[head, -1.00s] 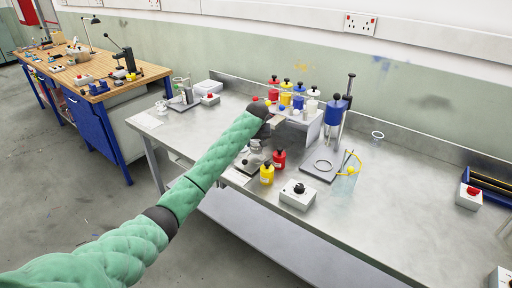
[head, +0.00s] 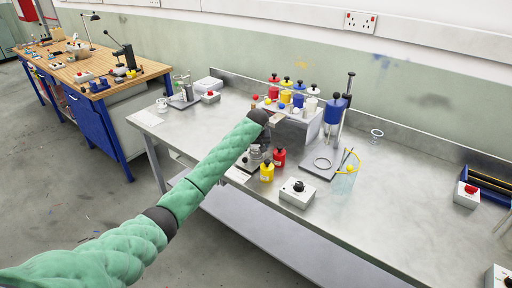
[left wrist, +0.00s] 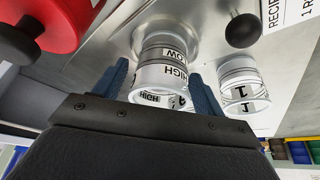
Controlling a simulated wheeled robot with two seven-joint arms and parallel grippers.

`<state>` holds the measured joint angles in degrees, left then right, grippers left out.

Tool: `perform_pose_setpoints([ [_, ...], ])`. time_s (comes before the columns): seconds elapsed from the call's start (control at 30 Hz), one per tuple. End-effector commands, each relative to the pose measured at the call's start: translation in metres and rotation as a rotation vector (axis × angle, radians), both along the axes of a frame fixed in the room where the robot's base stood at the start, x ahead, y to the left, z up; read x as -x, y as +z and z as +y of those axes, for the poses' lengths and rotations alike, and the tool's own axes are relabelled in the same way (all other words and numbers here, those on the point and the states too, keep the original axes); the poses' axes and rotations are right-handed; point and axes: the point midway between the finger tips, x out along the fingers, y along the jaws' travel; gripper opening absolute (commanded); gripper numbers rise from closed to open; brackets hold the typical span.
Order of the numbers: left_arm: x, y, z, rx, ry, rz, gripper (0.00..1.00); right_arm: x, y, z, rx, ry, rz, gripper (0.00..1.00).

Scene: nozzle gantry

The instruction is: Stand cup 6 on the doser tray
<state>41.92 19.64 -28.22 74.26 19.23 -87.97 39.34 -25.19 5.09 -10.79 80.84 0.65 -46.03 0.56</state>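My left gripper (left wrist: 160,85) has its two blue fingers on either side of a white cup (left wrist: 163,75) with black bands reading HIGH and LOW. Whether the fingers press on it is unclear, and no number 6 is readable. The cup is over a shiny metal round surface (left wrist: 150,30); contact with it is unclear. My right gripper is not in view.
A control box with a black knob (head: 297,192) is at the bench front. A black ball knob (left wrist: 242,30) is near the cups. The right bench surface (head: 400,200) is mostly clear.

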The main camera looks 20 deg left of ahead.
Motion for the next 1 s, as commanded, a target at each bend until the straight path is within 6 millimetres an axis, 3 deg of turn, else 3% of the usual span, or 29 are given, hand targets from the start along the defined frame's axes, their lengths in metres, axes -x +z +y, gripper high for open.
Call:
perform_pose_setpoints([
  [0.3, 0.003, 0.011, -0.002, 0.001, -0.001, -0.003, 0.71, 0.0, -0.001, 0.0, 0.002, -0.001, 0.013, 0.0],
  [0.8, 0.035, 0.093, -0.014, 0.0, 0.0, -0.003, 0.71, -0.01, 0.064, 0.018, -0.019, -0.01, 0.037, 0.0],
  [1.0, 0.041, 0.11, -0.016, 0.0, 0.0, -0.001, 0.71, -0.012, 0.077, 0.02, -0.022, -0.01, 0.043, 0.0],
])
